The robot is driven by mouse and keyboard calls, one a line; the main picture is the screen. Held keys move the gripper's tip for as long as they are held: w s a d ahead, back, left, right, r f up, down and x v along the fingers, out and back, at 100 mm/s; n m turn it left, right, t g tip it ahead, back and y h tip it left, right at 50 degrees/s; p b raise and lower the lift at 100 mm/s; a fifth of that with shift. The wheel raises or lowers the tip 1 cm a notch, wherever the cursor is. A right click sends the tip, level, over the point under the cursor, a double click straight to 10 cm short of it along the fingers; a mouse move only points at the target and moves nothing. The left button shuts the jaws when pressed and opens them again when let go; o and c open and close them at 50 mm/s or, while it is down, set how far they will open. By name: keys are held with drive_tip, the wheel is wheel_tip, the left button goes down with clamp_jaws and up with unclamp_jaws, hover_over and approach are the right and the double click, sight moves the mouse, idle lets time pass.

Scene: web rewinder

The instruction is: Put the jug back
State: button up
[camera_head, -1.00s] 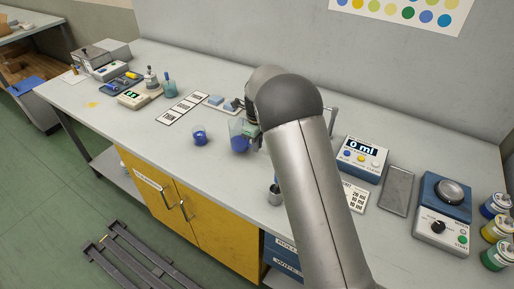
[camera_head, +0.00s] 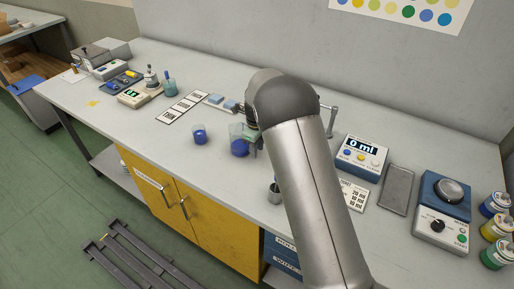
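A clear jug (camera_head: 237,147) with blue liquid is upright near the middle of the worktop. My gripper (camera_head: 252,136) is at the jug's right side, close against it or touching it. The arm and wrist hide most of the gripper, so I cannot tell whether the fingers are closed on the jug. A smaller clear cup (camera_head: 199,136) with blue liquid stands on the worktop to the left of the jug.
A display box (camera_head: 361,156) reading "0 ml", a grey tray (camera_head: 397,188), a blue device (camera_head: 444,205) and paint pots (camera_head: 497,229) are on the right. A label strip (camera_head: 183,107) lies behind the cup. A metal cup (camera_head: 273,191) is at the front edge. Worktop left of the cup is clear.

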wheel_tip(320, 180, up, 12)
drive_tip(key=shift+b, duration=0.4)
drive_tip(key=s+d+r+n, duration=0.3)
drive_tip(key=s+d+n, duration=0.15)
drive_tip(key=s, duration=0.25)
drive_tip(key=s+d+r+n, duration=0.2)
drive_tip(key=s+d+n, duration=0.2)
drive_tip(key=s+n, duration=0.3)
drive_tip(key=s+d+f+n, duration=0.2)
drive_tip(key=s+n, duration=0.4)
drive_tip(key=s, duration=0.5)
drive_tip(key=s+d+f+n, duration=0.2)
drive_tip(key=s+n, duration=0.5)
drive_tip(key=s, duration=0.5)
drive_tip(key=shift+s, duration=0.2)
